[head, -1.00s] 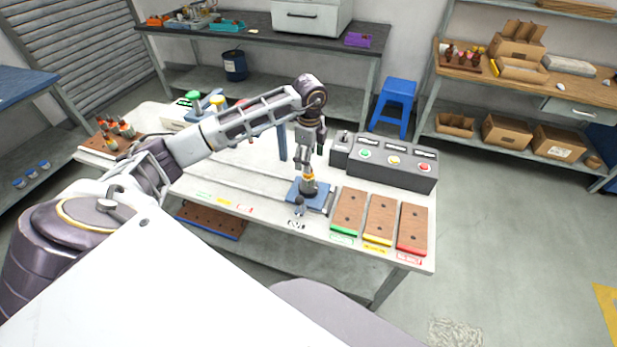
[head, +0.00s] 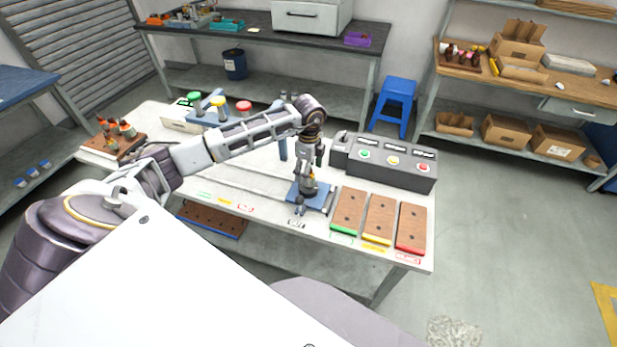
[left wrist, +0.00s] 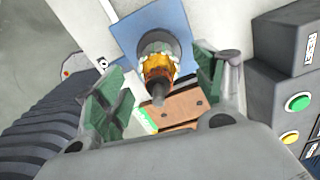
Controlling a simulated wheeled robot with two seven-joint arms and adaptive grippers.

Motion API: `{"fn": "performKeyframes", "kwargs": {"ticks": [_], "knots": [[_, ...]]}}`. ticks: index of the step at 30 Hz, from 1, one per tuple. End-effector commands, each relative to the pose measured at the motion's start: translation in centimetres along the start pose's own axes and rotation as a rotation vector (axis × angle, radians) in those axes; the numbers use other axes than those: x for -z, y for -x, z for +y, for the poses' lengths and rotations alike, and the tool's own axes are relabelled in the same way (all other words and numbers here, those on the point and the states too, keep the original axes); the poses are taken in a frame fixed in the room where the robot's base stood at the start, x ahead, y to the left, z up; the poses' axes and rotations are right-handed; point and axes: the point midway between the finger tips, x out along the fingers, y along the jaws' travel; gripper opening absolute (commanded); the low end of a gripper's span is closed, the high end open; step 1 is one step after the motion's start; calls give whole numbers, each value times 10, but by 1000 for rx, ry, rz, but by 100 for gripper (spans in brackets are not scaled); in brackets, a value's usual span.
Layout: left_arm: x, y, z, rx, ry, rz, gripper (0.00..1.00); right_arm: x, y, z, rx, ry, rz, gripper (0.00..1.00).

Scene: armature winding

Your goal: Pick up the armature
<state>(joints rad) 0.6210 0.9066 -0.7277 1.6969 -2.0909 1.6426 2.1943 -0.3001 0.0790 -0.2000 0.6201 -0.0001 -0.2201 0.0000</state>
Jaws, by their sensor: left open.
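The armature (left wrist: 158,71), with a copper-orange winding and a grey shaft, stands on a blue plate (left wrist: 123,35). In the head view the armature (head: 309,185) is partly covered by my gripper, and the blue plate (head: 297,190) lies near the front of the white table. My left gripper (head: 305,171) comes down over the armature from above. In the left wrist view my left gripper (left wrist: 158,88) is open, its green-padded fingers on either side of the armature with gaps between. My right gripper is in neither view.
A grey box with green, yellow and red buttons (head: 385,163) stands behind and right of the plate. Wooden boards with green (head: 348,209), yellow (head: 380,218) and red (head: 412,229) ends lie to the right. A wooden rack of armatures (head: 114,143) sits at the table's left end.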

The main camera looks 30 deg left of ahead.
Motion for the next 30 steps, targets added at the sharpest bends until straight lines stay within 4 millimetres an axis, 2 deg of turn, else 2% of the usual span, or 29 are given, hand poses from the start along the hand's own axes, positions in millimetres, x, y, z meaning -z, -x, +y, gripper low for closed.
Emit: {"fn": "performKeyframes", "kwargs": {"ticks": [3, 10, 25, 26, 30], "knots": [[0, -12, 2, -3, 0, -1, 70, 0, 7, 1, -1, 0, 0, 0], [-1, -32, 1, 0, 1, 0, 70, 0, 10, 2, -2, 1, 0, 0], [-1, -35, 1, 1, 1, 0, 70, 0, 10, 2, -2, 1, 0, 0], [-1, -35, 1, 1, 1, 0, 68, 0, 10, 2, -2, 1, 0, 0], [-1, -34, 1, 1, 1, 0, 50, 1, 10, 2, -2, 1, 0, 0]]}}
